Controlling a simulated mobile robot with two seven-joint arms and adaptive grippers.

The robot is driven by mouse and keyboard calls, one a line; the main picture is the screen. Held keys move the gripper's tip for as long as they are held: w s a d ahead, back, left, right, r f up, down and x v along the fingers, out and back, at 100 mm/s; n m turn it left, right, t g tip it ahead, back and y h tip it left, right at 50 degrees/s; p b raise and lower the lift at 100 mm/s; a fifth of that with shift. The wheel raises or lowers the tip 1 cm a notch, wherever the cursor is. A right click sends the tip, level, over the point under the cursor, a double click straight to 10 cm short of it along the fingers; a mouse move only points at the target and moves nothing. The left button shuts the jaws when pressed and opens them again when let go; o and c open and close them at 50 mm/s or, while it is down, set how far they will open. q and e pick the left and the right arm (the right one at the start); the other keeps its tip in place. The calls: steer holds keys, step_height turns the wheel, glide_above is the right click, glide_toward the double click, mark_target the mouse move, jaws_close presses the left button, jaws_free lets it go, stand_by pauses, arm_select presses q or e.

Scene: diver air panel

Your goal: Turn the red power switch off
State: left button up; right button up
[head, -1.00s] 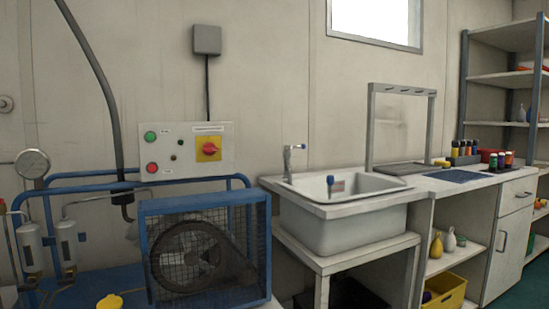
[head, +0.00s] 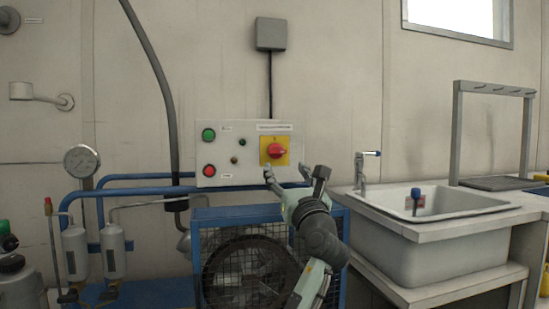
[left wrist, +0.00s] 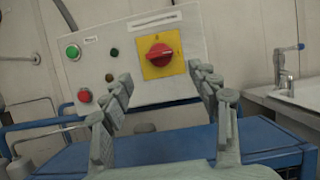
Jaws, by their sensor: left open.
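The red power switch (head: 275,151) is a rotary knob on a yellow square plate, on the right part of the white control panel (head: 223,175). In the left wrist view the red knob (left wrist: 158,54) sits ahead, between and beyond the fingertips, with its grip bar roughly level across the picture. My left gripper (head: 288,172) is open and empty, just below and in front of the switch in the head view. The fingers are apart and do not appear to touch the knob. My right gripper is not in view.
The panel also carries a green button (head: 208,134), a red button (head: 208,170) and small indicators. Blue pipe frame (head: 130,190) and a caged fan (head: 225,260) stand below. A sink (head: 420,225) is to the right, a pressure gauge (head: 82,161) to the left.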

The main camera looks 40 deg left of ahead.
mark_target(278, 153)
arm_select(q)
steer(key=x, duration=0.7)
steer(key=shift+w+a+r, duration=0.2)
steer(key=shift+a+r, duration=0.05)
steer(key=shift+r, duration=0.1)
steer(key=c, duration=1.2)
steer(key=shift+o, duration=0.2)
